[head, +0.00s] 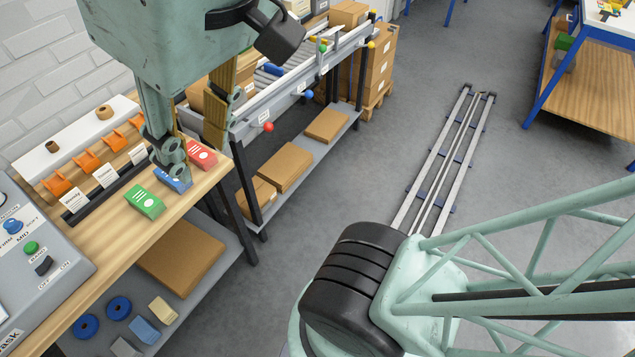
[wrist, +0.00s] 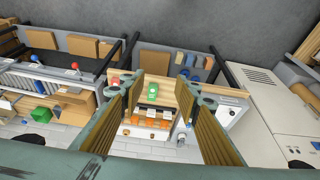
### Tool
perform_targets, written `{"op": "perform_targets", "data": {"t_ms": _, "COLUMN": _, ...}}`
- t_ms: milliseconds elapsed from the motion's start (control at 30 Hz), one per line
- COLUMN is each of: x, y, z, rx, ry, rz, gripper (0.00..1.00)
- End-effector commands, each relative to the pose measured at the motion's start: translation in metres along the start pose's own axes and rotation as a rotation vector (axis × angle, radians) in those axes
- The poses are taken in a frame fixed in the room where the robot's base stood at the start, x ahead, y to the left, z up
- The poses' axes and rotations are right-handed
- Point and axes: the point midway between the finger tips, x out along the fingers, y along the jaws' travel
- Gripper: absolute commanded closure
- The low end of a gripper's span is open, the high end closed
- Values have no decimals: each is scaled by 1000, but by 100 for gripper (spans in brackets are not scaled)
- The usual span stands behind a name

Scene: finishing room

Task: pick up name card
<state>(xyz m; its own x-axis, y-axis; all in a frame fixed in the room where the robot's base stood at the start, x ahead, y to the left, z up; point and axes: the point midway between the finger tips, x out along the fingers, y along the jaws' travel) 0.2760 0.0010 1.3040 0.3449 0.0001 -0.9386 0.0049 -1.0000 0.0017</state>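White name cards stand in a black strip holder on the wooden bench in the head view: a left one (head: 71,198), a middle one (head: 105,174) and a right one (head: 138,154). Their print is too small to read surely. A green card-like block (head: 144,201), a blue one (head: 174,179) and a red one (head: 201,154) lie in front of the holder. My gripper (head: 193,146) hangs over the bench's right end, partly covering the blue block. In the wrist view its fingers (wrist: 160,92) are apart with nothing gripped, and the green block (wrist: 153,90) shows between them.
Orange clips (head: 87,162) line a white rack behind the cards. A grey control panel (head: 35,240) stands at the bench's left. A conveyor (head: 290,95) adjoins on the right. A lower shelf (head: 215,275) holds boxes. Open floor (head: 370,165) lies right of the bench.

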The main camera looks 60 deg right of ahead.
Motion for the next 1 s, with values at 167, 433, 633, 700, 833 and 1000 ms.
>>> {"op": "perform_targets", "data": {"t_ms": 167, "x": 4, "y": 0, "z": 6, "rx": 9, "ry": -11, "rz": -1, "gripper": 81}}
{"op": "perform_targets", "data": {"t_ms": 433, "x": 6, "y": 1, "z": 9, "rx": 11, "ry": -17, "rz": -1, "gripper": 81}}
{"op": "perform_targets", "data": {"t_ms": 633, "x": 6, "y": 1, "z": -1, "rx": -9, "ry": -23, "rz": -1, "gripper": 81}}
{"op": "perform_targets", "data": {"t_ms": 700, "x": 6, "y": 1, "z": -7, "rx": -24, "ry": -27, "rz": -1, "gripper": 81}}
{"op": "perform_targets", "data": {"t_ms": 833, "x": 7, "y": 1, "z": -24, "rx": -64, "ry": -35, "rz": -2, "gripper": 81}}
{"op": "perform_targets", "data": {"t_ms": 1000, "x": 8, "y": 1, "z": -51, "rx": -131, "ry": -47, "rz": -3, "gripper": 81}}
